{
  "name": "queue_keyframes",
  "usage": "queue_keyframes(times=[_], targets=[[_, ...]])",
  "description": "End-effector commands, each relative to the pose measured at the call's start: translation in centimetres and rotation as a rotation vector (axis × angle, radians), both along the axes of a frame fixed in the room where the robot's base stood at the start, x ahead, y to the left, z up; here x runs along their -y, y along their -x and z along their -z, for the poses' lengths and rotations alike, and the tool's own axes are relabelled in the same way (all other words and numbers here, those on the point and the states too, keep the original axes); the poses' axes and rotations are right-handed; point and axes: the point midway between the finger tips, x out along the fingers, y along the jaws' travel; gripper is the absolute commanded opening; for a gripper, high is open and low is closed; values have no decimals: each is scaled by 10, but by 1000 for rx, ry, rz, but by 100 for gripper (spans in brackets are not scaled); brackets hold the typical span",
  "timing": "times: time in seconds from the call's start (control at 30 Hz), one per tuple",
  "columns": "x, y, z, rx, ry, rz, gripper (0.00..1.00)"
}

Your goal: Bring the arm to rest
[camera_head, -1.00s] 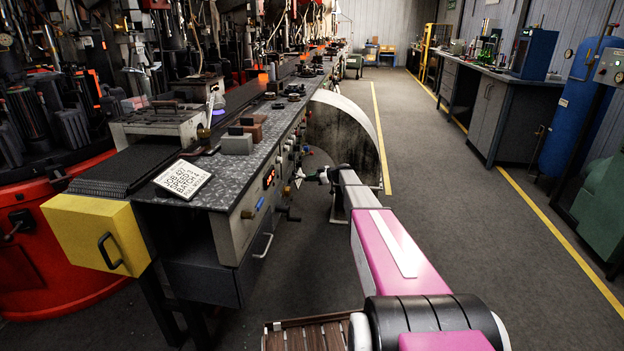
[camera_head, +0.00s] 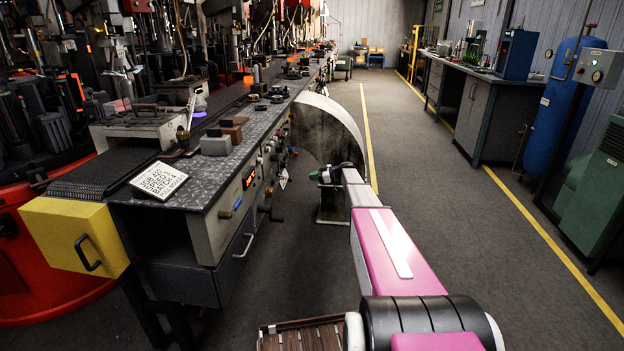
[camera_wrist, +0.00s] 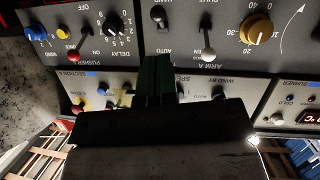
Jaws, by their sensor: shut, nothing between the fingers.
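My arm (camera_head: 400,250) stretches forward, with a pink and white link, along the right side of the long machine bench. My gripper (camera_head: 322,174) is small at its far end, beside the bench front and the grey curved guard. In the wrist view the dark green fingers (camera_wrist: 155,80) are together and hold nothing. Behind them is a control panel (camera_wrist: 235,50), seen upside down, with knobs, toggles and labels such as DELAY, PUSHER and ARM A. The fingers cover part of its lower section. I cannot tell whether they touch it.
The bench (camera_head: 190,190) carries a job card (camera_head: 158,182) and a yellow box (camera_head: 75,238) at its near end. The curved guard (camera_head: 330,125) stands close to my gripper. Clear floor (camera_head: 470,230) lies right of my arm, up to a green cabinet (camera_head: 595,185) and blue tank (camera_head: 563,105).

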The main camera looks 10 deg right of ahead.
Motion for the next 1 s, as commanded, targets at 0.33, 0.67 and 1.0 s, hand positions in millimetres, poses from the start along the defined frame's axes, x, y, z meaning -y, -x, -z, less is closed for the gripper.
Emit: queue_keyframes(times=[0.33,0.67,1.0], targets=[[-11,23,3,-60,17,2,0],[-70,195,31,-579,205,133,0],[-87,396,41,-1042,476,559,0]])
